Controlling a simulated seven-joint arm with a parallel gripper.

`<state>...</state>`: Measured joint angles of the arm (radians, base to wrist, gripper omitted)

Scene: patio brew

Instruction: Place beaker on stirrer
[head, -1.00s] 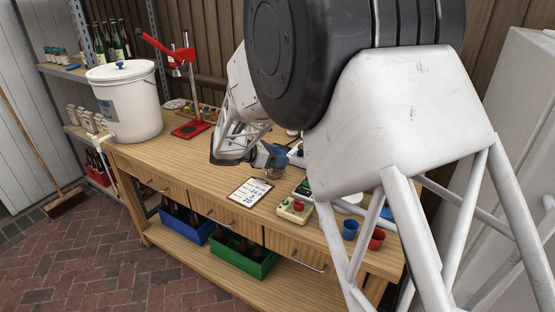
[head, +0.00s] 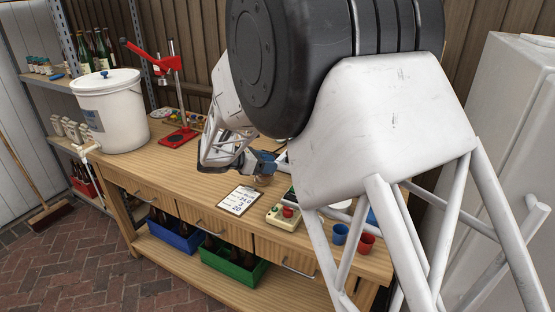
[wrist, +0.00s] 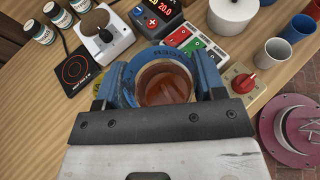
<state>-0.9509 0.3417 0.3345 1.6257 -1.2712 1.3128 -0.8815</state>
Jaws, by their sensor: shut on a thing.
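A clear glass beaker (wrist: 168,86) with amber-brown liquid is between the blue fingers of my gripper (wrist: 165,76), which is shut on it. In the head view the beaker (head: 263,180) shows small under my gripper (head: 262,163), low over the wooden bench; I cannot tell whether it touches the bench. A flat black plate with red rings (wrist: 75,70), apparently the stirrer, lies left of the beaker in the wrist view, apart from it. In the head view my arm hides that part of the bench.
Near the beaker are a white device with a round top (wrist: 104,37), a red-digit display box (wrist: 156,17) and a red-knobbed box (wrist: 242,79). White bottles (wrist: 54,13) stand past the plate.

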